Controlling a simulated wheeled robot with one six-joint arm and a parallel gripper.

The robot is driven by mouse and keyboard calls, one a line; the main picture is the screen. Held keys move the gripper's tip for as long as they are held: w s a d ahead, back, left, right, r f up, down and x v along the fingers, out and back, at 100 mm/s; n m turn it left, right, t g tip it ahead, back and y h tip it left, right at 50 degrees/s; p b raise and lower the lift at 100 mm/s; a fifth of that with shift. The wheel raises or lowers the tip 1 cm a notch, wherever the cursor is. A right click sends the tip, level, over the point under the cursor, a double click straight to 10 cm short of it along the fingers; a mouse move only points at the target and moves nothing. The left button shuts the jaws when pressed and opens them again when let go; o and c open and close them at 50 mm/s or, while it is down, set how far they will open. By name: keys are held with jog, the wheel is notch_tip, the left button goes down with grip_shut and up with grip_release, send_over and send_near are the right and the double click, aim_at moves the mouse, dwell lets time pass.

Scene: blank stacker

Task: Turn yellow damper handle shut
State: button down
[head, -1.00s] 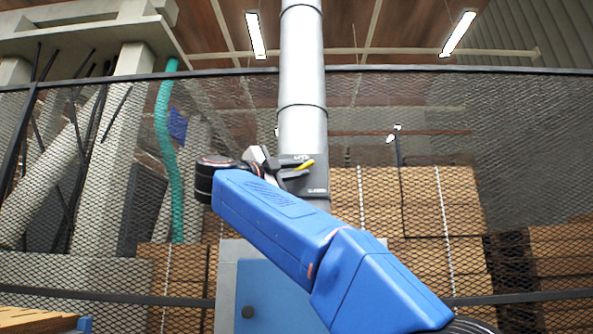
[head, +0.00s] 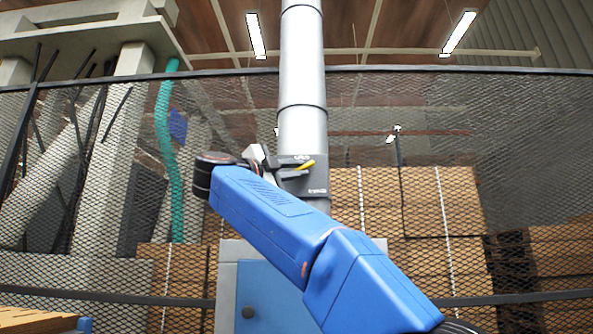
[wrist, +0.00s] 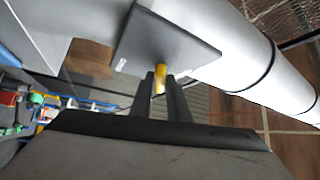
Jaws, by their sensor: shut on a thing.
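The yellow damper handle (head: 306,165) sticks out from a dark plate (head: 317,186) on the grey vertical duct (head: 302,80). In the head view the handle slants, its right end a little higher. My gripper (head: 282,170) is at the handle's left end. In the wrist view the handle (wrist: 160,70) runs between the two dark fingers of my gripper (wrist: 160,84), which are shut on it. The dark plate (wrist: 165,40) lies just behind the handle. The fingers hide part of the handle, and its pivot is not clear.
A mesh fence (head: 420,110) stands across the scene with stacked cartons (head: 440,200) behind it. A blue-fronted grey cabinet (head: 268,290) is below the duct. A green hose (head: 166,140) hangs at the left. The space around the handle's right side looks clear.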

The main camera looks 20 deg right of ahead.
jog(key=c, duration=1.8)
grip_release()
jog(key=shift+d, duration=0.1)
jog(key=v, duration=1.7)
jog(key=shift+s, duration=0.15)
jog(key=shift+o, duration=0.4)
